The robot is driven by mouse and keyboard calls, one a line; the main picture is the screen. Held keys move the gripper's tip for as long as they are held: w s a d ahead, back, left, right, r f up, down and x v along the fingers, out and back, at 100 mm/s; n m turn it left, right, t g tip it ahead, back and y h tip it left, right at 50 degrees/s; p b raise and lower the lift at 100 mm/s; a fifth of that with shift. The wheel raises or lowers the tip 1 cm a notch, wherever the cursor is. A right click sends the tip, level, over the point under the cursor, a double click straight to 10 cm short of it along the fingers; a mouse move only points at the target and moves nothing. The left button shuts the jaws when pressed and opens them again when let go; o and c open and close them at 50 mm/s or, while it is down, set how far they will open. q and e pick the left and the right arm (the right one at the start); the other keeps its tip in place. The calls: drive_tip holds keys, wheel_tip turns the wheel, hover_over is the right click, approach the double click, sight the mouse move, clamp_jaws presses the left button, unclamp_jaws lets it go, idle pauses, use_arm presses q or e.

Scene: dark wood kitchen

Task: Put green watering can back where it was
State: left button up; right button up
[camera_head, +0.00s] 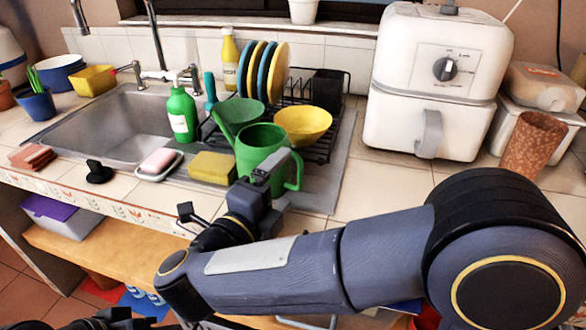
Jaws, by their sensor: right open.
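The green watering can (258,146) stands upright at the front of the counter, by the dish rack, its spout to the left and its handle to the right. My right gripper (276,168) is open in front of the can's lower right side, close to the handle. It covers part of the can, and I cannot tell whether it touches it. A dark part of my left arm's end (105,320) shows at the bottom left edge, its jaws not clear.
A dish rack (322,146) with upright plates and a yellow bowl (303,125) stands behind. A yellow sponge (213,167), soap dish (160,167) and green bottle (182,113) are left of the can. A white air fryer (436,80) stands right. Bare counter lies before it.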

drive_tip(key=v, duration=0.5)
drive_tip(key=shift+s+a, duration=0.2)
drive_tip(key=shift+s, duration=0.15)
